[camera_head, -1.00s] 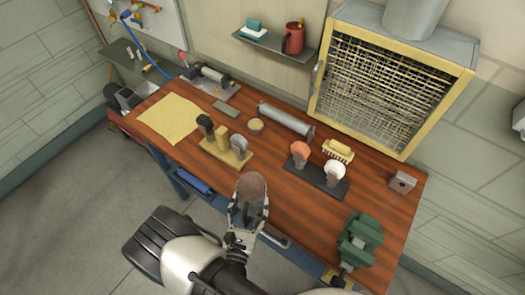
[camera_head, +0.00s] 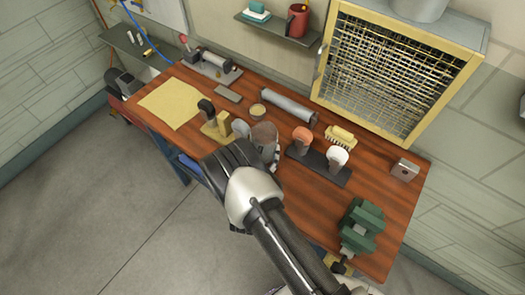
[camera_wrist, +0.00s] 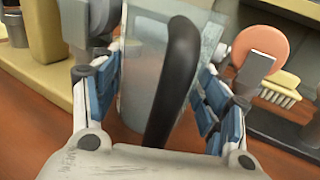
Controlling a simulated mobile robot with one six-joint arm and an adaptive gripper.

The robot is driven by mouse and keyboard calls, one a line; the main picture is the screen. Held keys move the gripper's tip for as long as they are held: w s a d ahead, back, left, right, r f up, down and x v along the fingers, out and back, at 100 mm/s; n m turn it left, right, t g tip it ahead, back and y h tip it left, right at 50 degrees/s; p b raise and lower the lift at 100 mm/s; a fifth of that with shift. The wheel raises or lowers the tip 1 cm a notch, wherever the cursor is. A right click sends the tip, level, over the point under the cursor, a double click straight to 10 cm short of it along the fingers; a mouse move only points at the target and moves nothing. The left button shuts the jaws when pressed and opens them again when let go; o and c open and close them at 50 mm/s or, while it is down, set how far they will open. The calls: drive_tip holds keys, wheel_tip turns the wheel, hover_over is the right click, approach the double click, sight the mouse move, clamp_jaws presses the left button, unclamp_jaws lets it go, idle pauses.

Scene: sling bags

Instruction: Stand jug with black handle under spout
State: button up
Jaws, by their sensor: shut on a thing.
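The jug (camera_wrist: 140,85) is a clear grey vessel with a thick black handle (camera_wrist: 176,75), close up in the wrist view. My gripper (camera_wrist: 158,88) is shut on it, with blue-padded fingers on both sides and the handle facing the wrist. In the head view the jug (camera_head: 264,134) looks upright over the wooden bench, between two tool stands, partly hidden by my gripper (camera_head: 268,152). I cannot tell whether its base touches the bench. I cannot make out a spout in either view.
Left of the jug is a yellow stand (camera_head: 212,130) with upright pieces; right is a dark stand (camera_head: 318,165) with orange and white discs. A grey cylinder (camera_head: 288,107) lies behind. A green vise (camera_head: 360,225) sits front right. Bare bench (camera_head: 290,205) shows in front.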

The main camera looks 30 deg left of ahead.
drive_tip(key=shift+f, duration=0.1)
drive_tip(key=o, duration=1.2)
